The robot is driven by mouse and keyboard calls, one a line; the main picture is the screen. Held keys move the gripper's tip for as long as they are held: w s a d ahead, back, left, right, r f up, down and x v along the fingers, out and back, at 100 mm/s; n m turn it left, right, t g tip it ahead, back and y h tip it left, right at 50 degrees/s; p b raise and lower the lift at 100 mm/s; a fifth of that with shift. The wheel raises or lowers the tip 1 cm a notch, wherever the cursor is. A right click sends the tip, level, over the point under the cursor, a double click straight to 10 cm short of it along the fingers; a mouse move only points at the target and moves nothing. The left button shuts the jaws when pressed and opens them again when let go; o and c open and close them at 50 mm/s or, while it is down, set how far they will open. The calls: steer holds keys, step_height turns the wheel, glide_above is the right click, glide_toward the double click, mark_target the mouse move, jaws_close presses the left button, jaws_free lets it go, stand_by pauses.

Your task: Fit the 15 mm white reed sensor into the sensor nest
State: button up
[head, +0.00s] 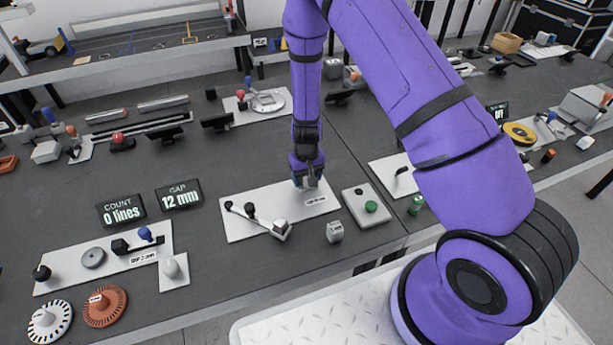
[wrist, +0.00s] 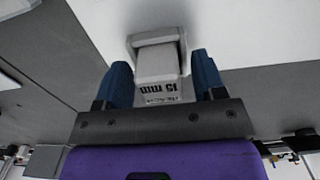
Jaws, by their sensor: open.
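My gripper (head: 308,183) is low over the right part of a pale plate on the dark bench. In the wrist view its two blue fingers (wrist: 162,80) are open on either side of the white reed sensor (wrist: 158,66), which is marked 15 mm. Gaps show between the sensor and both fingers. The sensor sits against a pale grey bracket, seemingly the sensor nest (wrist: 183,45), on the pale plate (wrist: 235,30). How deep it sits cannot be told. In the head view my gripper mostly hides the sensor and nest.
A small whitish block (head: 335,232) stands in front. A box with a green button (head: 371,207) is to the right. A display reads 12 mm (head: 180,195) at left.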

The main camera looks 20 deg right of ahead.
steer(key=s+d+r+t+y, duration=0.1)
steer(key=s+r, duration=0.2)
steer(key=r, duration=0.9)
steer(key=s+d+r, duration=0.1)
steer(key=s+r, duration=0.2)
steer(key=r, duration=1)
steer(key=s+d+r+t+y, duration=0.1)
steer(key=s+r, duration=0.2)
steer(key=r, duration=0.9)
steer(key=s+d+r+t+h, duration=0.1)
steer(key=s+d+r, duration=0.1)
steer(key=s+r, duration=0.4)
steer(key=s+d+r+t+h, duration=0.1)
steer(key=s+r, duration=0.5)
steer(key=s, duration=0.8)
steer(key=shift+s+d+t, duration=0.15)
steer(key=shift+d+t, duration=0.3)
steer(key=shift+t, duration=0.15)
